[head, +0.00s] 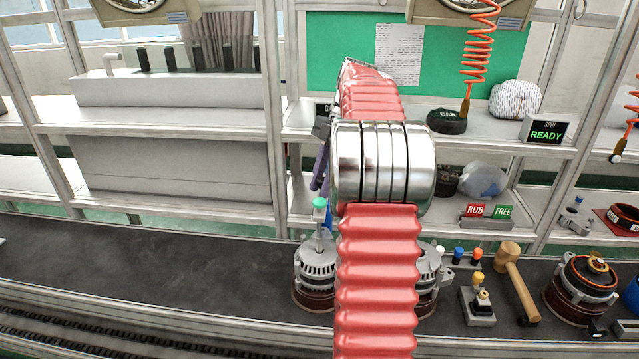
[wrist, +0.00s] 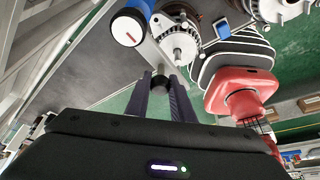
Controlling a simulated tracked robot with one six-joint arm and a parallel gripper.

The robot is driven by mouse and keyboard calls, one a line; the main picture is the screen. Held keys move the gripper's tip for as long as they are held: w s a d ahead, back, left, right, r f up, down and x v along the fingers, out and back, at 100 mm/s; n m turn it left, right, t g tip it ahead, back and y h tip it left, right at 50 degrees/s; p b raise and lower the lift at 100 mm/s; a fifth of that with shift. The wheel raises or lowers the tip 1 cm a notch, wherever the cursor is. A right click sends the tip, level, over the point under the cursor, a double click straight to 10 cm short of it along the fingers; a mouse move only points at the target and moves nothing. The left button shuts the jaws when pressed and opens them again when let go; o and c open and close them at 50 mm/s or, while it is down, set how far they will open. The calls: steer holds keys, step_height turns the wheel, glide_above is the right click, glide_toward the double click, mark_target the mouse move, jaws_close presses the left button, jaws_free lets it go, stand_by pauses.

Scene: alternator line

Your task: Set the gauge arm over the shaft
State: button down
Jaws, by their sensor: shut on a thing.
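My gripper (wrist: 162,88) shows in the wrist view with its two dark purple fingers shut on a small black knob (wrist: 160,80). I take the knob to be on the gauge arm; how it joins the rest is unclear. Just beyond the fingertips, an alternator (wrist: 174,38) has a pale shaft (wrist: 179,55) standing out of it, a little to the right of the knob. In the head view my red arm hides most of the gripper. I cannot tell whether the gauge arm touches the shaft.
A blue cylinder with a white end (wrist: 130,26) is close on the left in the wrist view. On the bench right of my arm are a mallet (head: 515,275), a yellow-knobbed block (head: 478,305) and another alternator (head: 583,285). The dark bench (head: 150,255) is clear at left.

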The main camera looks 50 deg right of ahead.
steer(key=shift+s+d, duration=0.1)
steer(key=c, duration=1.5)
jaws_free()
steer(key=shift+c, duration=0.2)
steer(key=v, duration=0.7)
steer(key=shift+r, duration=0.15)
